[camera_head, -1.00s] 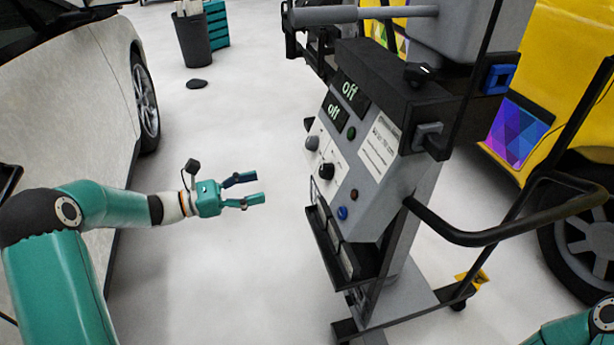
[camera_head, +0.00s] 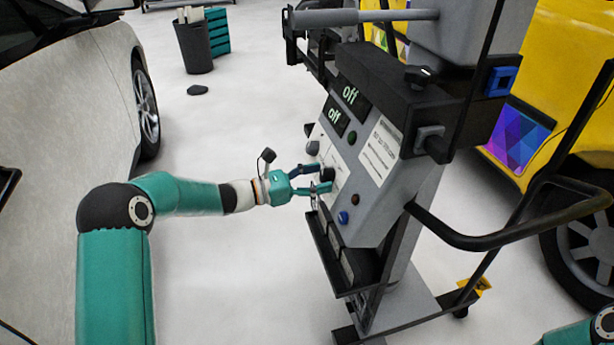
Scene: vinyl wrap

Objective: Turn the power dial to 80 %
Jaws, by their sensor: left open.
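The grey machine's control panel (camera_head: 365,190) faces left, with two displays (camera_head: 343,103) that both read "off". A black dial (camera_head: 328,173) sits on the panel's white plate, partly hidden by my left gripper. My left gripper (camera_head: 322,180) is open at the dial, its fingers above and below it; I cannot tell whether they touch it. A grey knob (camera_head: 312,148) sits above on the plate. A green button (camera_head: 352,138), a dark red button (camera_head: 355,198) and a blue knob (camera_head: 343,217) are on the panel. Of my right arm only a teal part shows at the lower right corner.
The machine stands on a wheeled cart with a black handle (camera_head: 500,240) at right and a tray (camera_head: 345,285) below the panel. A white car (camera_head: 60,110) is at left, a yellow vehicle (camera_head: 560,60) at right. A bin (camera_head: 195,48) stands behind. Floor between car and cart is clear.

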